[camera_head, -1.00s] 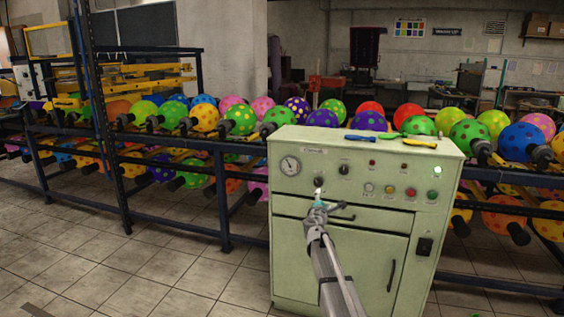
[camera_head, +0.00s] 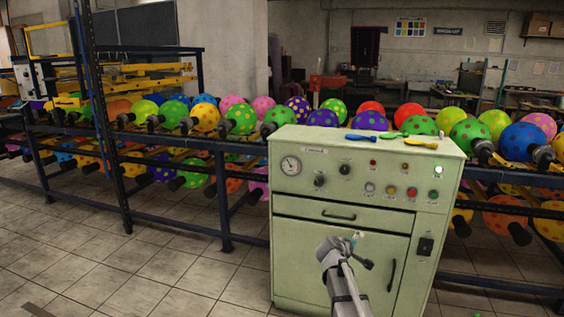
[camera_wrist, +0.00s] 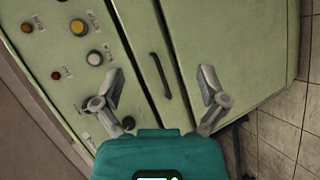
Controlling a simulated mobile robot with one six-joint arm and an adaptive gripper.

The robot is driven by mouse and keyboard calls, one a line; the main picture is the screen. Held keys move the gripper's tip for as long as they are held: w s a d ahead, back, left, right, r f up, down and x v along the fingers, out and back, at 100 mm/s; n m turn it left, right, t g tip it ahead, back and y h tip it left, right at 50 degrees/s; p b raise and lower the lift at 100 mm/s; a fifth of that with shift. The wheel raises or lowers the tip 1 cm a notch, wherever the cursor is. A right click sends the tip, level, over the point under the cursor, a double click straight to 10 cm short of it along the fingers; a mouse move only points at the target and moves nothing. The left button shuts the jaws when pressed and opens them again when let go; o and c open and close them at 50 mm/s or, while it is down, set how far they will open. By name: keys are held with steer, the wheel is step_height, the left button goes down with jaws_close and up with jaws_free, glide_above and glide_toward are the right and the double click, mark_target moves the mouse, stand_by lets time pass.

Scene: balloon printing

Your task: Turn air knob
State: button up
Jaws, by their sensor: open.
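The pale green control cabinet (camera_head: 300,235) has two dark knobs on its upper panel, a left knob (camera_head: 319,181) and a right knob (camera_head: 344,169), beside a round gauge (camera_head: 290,165). I cannot tell which one is the air knob. My gripper (camera_head: 358,248) is open and empty in front of the cabinet door, below and right of the knobs and apart from them. In the wrist view my gripper (camera_wrist: 162,74) has its two fingers spread wide. One dark knob (camera_wrist: 128,123) shows there beside the left finger, partly hidden by the gripper.
The drawer handle (camera_head: 338,216) and door handle (camera_head: 391,275) stick out near my gripper. Several buttons and lamps, including a yellow one (camera_wrist: 78,27), sit on the panel. Tools (camera_head: 361,138) lie on top. Balloon racks (camera_head: 150,212) stand behind. Floor at left is clear.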

steer(key=s+a+f+m+g+y, duration=0.3)
steer(key=s+f, duration=0.1)
steer(key=s, duration=0.6)
steer(key=s+a+f+m+g+y, duration=0.2)
steer(key=s+a+f+g+y, duration=0.15)
steer(key=s, duration=0.55)
steer(key=s+a+f+m+g+y, duration=0.2)
steer(key=s+f+m+g+y, duration=0.15)
steer(key=s, duration=0.65)
step_height(320, 180, up, 24)
steer(key=h+p, duration=0.1)
steer(key=p, duration=2.2)
steer(key=shift+w+f+p, duration=0.15)
steer(key=shift+w+p, duration=0.1)
steer(key=shift+p, duration=0.1)
